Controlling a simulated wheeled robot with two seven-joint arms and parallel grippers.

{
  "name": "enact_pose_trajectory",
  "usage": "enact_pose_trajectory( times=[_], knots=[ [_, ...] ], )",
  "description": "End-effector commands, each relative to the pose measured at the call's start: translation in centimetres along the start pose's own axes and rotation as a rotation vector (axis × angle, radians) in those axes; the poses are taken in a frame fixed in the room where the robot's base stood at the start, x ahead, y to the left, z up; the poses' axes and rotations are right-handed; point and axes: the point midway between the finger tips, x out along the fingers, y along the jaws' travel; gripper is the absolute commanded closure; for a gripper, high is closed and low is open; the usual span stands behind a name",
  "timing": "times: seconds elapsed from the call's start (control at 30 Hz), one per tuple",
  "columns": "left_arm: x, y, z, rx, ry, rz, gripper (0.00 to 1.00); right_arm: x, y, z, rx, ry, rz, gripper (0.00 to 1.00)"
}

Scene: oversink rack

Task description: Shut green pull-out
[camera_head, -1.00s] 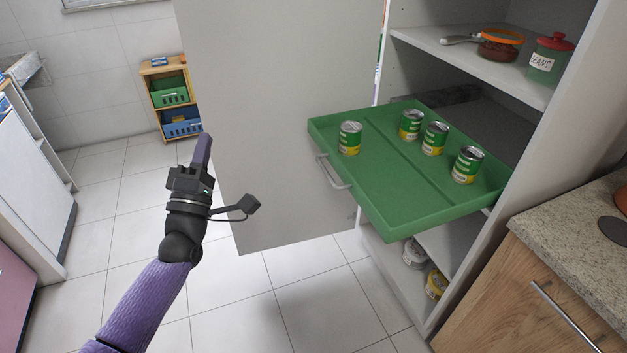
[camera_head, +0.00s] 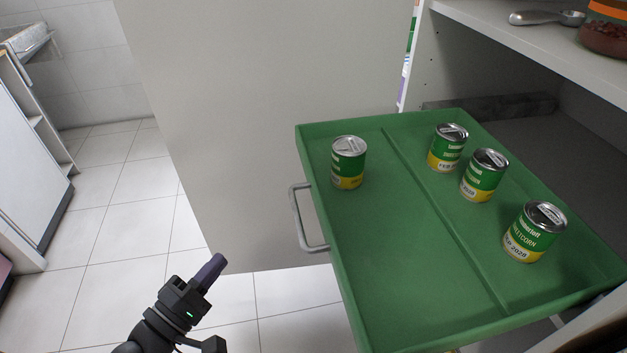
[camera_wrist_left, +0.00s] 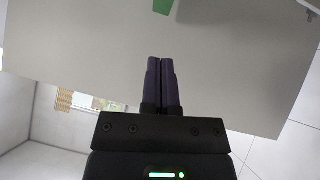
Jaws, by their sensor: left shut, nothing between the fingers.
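The green pull-out (camera_head: 375,255) is a shallow tray drawn out of the grey cupboard. A grey bar handle (camera_head: 303,220) is on its front at the left. Several green and yellow cans stand upright in it, one (camera_head: 348,163) alone left of the divider and others such as this can (camera_head: 534,232) right of it. My left gripper (camera_head: 212,268) is shut and empty, to the lower left of the handle and apart from it. In the left wrist view the fingers (camera_wrist_left: 160,82) are together, with a bit of green (camera_wrist_left: 163,6) at the top edge. My right gripper is not in view.
The open grey cupboard door (camera_head: 250,100) stands behind and left of the pull-out. A shelf (camera_head: 540,45) with a metal scoop (camera_head: 548,18) and a bowl (camera_head: 607,38) is above right. Tiled floor (camera_head: 110,215) is clear at left.

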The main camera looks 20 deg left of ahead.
Motion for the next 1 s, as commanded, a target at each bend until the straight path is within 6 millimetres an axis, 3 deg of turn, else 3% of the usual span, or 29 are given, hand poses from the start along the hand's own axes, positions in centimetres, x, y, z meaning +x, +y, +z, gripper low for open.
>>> enact_pose_trajectory(
  times=[0.17,0.63,0.8,1.0],
  knots=[
    [0.6,-0.2,0.1,-0.001,-0.003,-0.004,1.0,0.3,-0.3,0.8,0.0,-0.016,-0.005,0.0],
    [10.3,-0.3,0.3,-0.003,-0.002,-0.001,1.0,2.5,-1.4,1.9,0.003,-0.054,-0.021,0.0],
    [12.0,-0.1,2.2,-0.005,-0.001,-0.003,1.0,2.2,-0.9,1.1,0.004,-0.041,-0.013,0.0],
    [12.7,-0.2,2.9,-0.001,-0.002,-0.006,1.0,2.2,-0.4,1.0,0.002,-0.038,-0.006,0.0]
  ],
)
